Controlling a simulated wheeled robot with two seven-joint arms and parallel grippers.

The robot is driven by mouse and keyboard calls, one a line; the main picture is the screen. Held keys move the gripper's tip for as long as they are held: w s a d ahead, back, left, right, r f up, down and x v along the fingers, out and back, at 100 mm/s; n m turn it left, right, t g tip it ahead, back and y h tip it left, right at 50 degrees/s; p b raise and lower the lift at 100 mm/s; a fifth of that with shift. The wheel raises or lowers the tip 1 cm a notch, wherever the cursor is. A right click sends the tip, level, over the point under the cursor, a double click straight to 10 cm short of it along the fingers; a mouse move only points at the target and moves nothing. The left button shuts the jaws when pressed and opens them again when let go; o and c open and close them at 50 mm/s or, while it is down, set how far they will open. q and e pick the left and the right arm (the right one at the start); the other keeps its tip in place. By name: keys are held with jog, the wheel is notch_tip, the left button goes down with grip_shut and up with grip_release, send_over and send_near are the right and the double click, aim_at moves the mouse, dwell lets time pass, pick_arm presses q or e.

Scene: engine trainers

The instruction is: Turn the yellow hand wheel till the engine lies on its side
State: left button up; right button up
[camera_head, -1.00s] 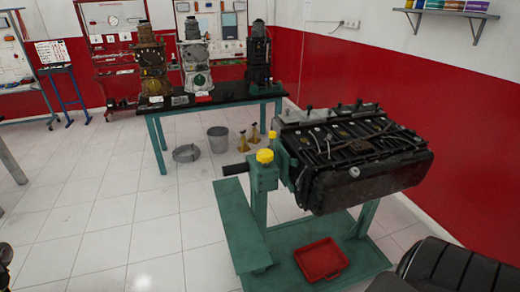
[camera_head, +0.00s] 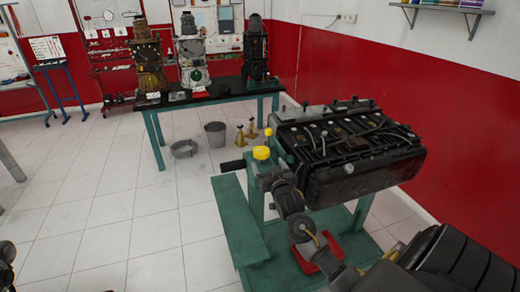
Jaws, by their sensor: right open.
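The yellow hand wheel (camera_head: 261,153) sits on top of the green stand's post in the head view. The black engine (camera_head: 345,155) is mounted on the stand to the right of the wheel, with its ribbed, bolted face turned upward. My right gripper (camera_head: 267,180) is just below and slightly right of the wheel, in front of the stand post. It is open, looks empty and appears apart from the wheel; its fingers are small and hard to make out. My left gripper is not in view.
The green stand (camera_head: 236,225) has a red tray (camera_head: 322,252) on its base, partly hidden by my right arm. Behind are a black-topped workbench (camera_head: 215,95) with several engines, a grey bucket (camera_head: 216,137) and a basin (camera_head: 184,149).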

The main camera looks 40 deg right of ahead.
aim_at(260, 147)
jog(key=shift+w+d+r, duration=0.2)
jog(key=shift+w+r, duration=0.05)
jog(key=shift+r, duration=0.2)
jog(key=p+x, duration=0.2)
jog(key=x, duration=0.6)
jog(key=shift+w+p, duration=0.2)
jog(key=shift+p, duration=0.2)
jog(key=shift+x, duration=0.95)
jog(key=shift+f, duration=0.1)
jog(key=shift+c, duration=0.3)
jog(key=c, duration=0.9)
jog(key=shift+f+m+h, duration=0.1)
jog(key=shift+m+h, duration=0.3)
jog(key=shift+h, duration=0.2)
jog(key=shift+s+d+m+g+h, duration=0.1)
jog(key=shift+m+g+h, duration=0.4)
jog(key=shift+g+h, duration=0.15)
